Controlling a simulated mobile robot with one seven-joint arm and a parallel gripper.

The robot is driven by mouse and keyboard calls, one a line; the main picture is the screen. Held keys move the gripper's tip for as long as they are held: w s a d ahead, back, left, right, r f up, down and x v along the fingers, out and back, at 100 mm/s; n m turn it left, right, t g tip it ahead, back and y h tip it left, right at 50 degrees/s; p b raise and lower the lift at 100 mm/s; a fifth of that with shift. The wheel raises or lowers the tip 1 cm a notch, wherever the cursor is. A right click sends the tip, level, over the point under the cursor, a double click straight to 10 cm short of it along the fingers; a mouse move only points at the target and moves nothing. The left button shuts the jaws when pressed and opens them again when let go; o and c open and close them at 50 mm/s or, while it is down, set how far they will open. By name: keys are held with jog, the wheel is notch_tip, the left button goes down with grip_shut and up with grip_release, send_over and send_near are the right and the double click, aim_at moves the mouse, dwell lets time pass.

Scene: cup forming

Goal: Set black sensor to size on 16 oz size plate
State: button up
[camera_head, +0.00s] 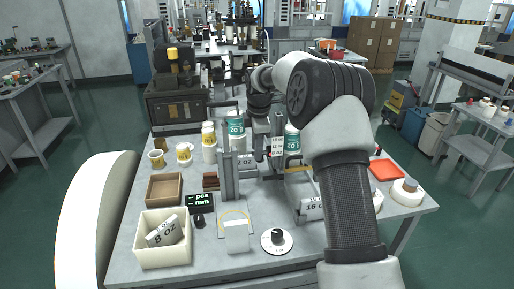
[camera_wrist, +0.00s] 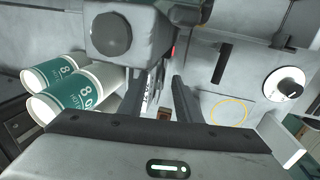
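The size plate marked 16 oz (camera_head: 312,208) lies at the front right of the worktable, partly hidden by my arm. A stack of lettered size plates (camera_head: 277,147) stands upright by the middle of the fixture. My gripper (camera_head: 260,153) is low over the fixture, beside those plates; its fingertips are hard to make out there. In the wrist view my gripper (camera_wrist: 160,100) shows two dark fingers apart, with a lettered plate edge and a brown block visible beyond the gap. A small red light (camera_wrist: 173,51) shows beside them. I cannot clearly pick out the black sensor.
Green-and-white cups (camera_head: 237,128) stand close behind the fixture's upright posts (camera_head: 226,172). A white bin (camera_head: 164,253) holds 8 oz plates. A dial (camera_head: 277,240), a black display (camera_head: 199,200) and an orange tray (camera_head: 386,170) are also on the table.

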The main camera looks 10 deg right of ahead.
grip_shut()
notch_tip(320, 180, up, 5)
jog(key=p, duration=0.4)
jog(key=shift+r, duration=0.15)
grip_release()
jog(key=s+r, duration=0.3)
jog(key=r, duration=1.3)
jog(key=shift+s+r, duration=0.2)
jog(key=shift+r, duration=0.2)
